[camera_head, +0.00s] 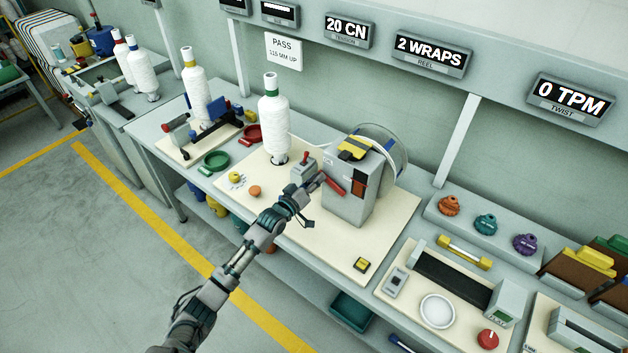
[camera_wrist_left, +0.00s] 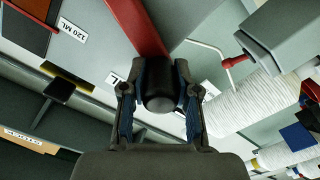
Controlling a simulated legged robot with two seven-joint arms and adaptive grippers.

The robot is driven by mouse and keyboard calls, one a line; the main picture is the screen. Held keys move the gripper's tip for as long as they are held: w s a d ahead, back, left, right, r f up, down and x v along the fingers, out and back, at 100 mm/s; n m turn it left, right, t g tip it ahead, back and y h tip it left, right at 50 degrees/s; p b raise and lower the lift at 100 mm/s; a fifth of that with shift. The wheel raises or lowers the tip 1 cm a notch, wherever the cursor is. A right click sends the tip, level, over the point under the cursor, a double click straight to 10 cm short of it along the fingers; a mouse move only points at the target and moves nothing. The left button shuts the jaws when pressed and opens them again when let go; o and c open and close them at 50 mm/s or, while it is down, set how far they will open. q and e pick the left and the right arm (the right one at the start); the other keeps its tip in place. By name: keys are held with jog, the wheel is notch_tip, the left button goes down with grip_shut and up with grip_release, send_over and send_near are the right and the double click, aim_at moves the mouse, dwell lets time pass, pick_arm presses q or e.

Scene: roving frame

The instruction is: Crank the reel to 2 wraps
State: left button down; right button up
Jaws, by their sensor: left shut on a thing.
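The reel machine is a grey box (camera_head: 348,196) with a clear round reel (camera_head: 394,160) on its far side. Its red crank arm (camera_head: 332,185) shows on the near face and also in the left wrist view (camera_wrist_left: 138,28). My left gripper (camera_head: 313,186) is at the crank, shut on the dark crank knob (camera_wrist_left: 160,96), which sits between its fingers in the left wrist view. The reel display (camera_head: 429,53) reads 2 WRAPS. A white yarn cone (camera_head: 273,124) stands left of the box, with a thread running toward the reel. My right gripper is not in view.
A small grey post with a red lever (camera_head: 304,164) stands close to the gripper. Red (camera_head: 252,134) and green (camera_head: 216,160) rings lie to the left. Orange, teal and purple knobs (camera_head: 485,223) sit on a shelf at right. The board before the box is mostly clear.

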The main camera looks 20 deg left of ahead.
pick_arm(q)
jog(key=shift+d+r+m, duration=0.2)
jog(key=shift+r+m, duration=0.05)
jog(key=shift+m, duration=0.25)
jog(key=shift+s, duration=0.1)
jog(key=c, duration=0.8)
grip_release()
jog(key=shift+c, duration=0.2)
jog(key=v, duration=1.2)
